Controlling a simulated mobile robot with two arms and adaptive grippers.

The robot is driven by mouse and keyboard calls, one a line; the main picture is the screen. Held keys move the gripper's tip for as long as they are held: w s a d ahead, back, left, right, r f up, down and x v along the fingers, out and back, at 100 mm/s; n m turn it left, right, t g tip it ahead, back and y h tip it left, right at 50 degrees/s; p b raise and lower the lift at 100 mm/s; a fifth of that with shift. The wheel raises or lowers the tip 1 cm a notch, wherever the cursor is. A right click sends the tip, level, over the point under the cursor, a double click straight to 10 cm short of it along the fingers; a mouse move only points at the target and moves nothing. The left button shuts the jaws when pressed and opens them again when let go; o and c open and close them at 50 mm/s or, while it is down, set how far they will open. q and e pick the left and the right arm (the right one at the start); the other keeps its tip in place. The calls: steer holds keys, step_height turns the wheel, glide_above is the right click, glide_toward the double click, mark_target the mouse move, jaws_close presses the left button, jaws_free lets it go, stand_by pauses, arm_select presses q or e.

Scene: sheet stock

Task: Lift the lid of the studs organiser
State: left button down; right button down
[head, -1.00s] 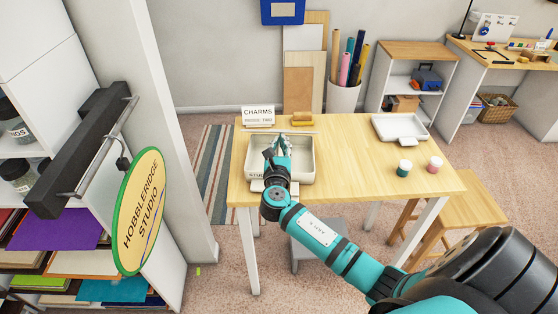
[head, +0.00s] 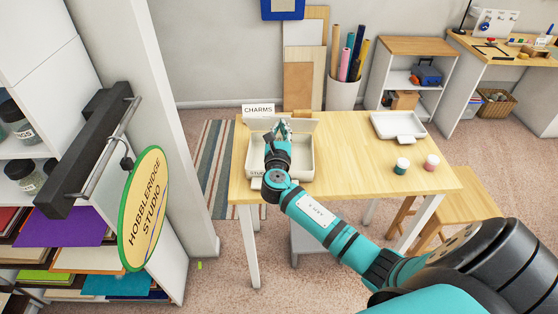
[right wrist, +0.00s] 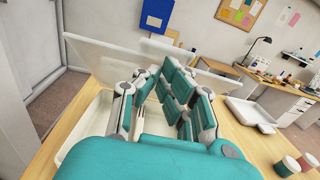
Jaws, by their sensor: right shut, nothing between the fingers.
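The studs organiser (head: 304,178) is a pale, shallow box at the left of the wooden table, its front label partly covered by my arm. Its pale lid (head: 304,126) stands raised along the back edge; in the right wrist view the lid (right wrist: 100,57) looks translucent and tilted up. The box is open, and its wall shows in the right wrist view (right wrist: 78,132). My right gripper (head: 283,125) is shut and empty, over the box with its fingertips near the lid's inner face. Whether they touch it I cannot tell. My left gripper is out of view.
A CHARMS sign (head: 257,111) stands behind the organiser. A white tray (head: 398,136) lies at the table's back right, with a green jar (head: 402,166) and a pink jar (head: 431,162) in front. A stool (head: 455,200) stands at the right.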

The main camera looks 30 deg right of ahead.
mark_target(280, 118)
steer(key=shift+r, duration=0.1)
steer(key=shift+w+d+r+p, duration=0.5)
steer(key=shift+w+d+r, duration=0.3)
steer(key=shift+w, duration=0.2)
steer(key=shift+w+d+r+p, duration=0.25)
steer(key=shift+w+d+r, duration=0.45)
steer(key=shift+w, duration=0.2)
steer(key=shift+w+d+r+p, duration=0.25)
steer(key=shift+w+d+r, duration=0.4)
steer(key=shift+w, duration=0.25)
steer(key=r+b+x, duration=0.1)
steer(key=b+x, duration=0.2)
steer(key=x, duration=0.5)
steer(key=shift+r, duration=0.25)
steer(key=shift+d, duration=0.1)
